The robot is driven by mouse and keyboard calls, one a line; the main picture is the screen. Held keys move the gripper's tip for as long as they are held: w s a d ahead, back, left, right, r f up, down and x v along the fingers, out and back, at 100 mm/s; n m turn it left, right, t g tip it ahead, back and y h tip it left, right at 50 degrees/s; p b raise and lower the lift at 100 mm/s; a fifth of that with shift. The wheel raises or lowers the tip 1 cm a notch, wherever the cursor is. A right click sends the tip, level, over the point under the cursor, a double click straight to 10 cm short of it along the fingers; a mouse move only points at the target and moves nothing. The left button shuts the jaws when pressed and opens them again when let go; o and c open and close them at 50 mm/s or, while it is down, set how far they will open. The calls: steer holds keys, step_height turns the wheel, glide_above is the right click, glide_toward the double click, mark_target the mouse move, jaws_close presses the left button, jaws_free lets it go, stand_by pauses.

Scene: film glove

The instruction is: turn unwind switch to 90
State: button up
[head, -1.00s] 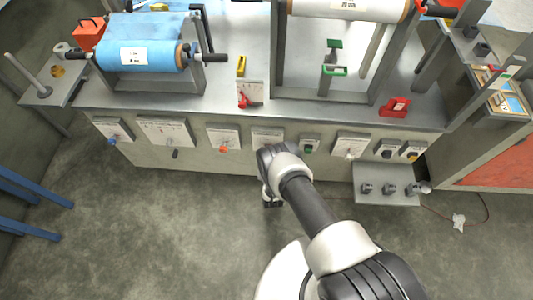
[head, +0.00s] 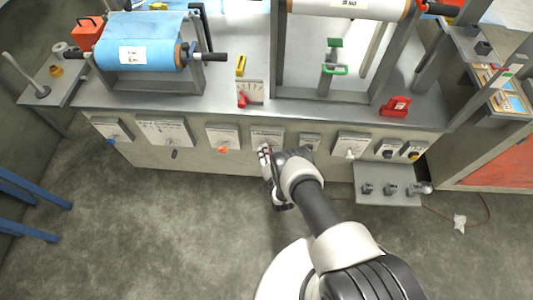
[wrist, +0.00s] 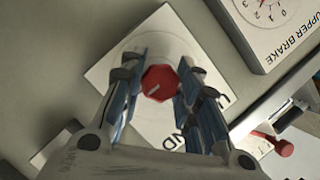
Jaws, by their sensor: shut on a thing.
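The unwind switch is a red knob (wrist: 160,82) on a white square plate (wrist: 112,72); its lettering is partly covered, with "U" and "ND" showing. My gripper (wrist: 159,78) has its two fingers on either side of the red knob and is shut on it. A pale pointer mark on the knob slants across its face. In the head view my gripper (head: 264,154) is at the front of the machine, below the middle plate (head: 268,132). The knob itself is mostly hidden there by the fingers.
In the head view an orange knob (head: 223,149) is left of my gripper. A grey shelf (head: 385,197) juts out at right.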

steer(key=o, duration=1.1)
steer(key=v, duration=1.2)
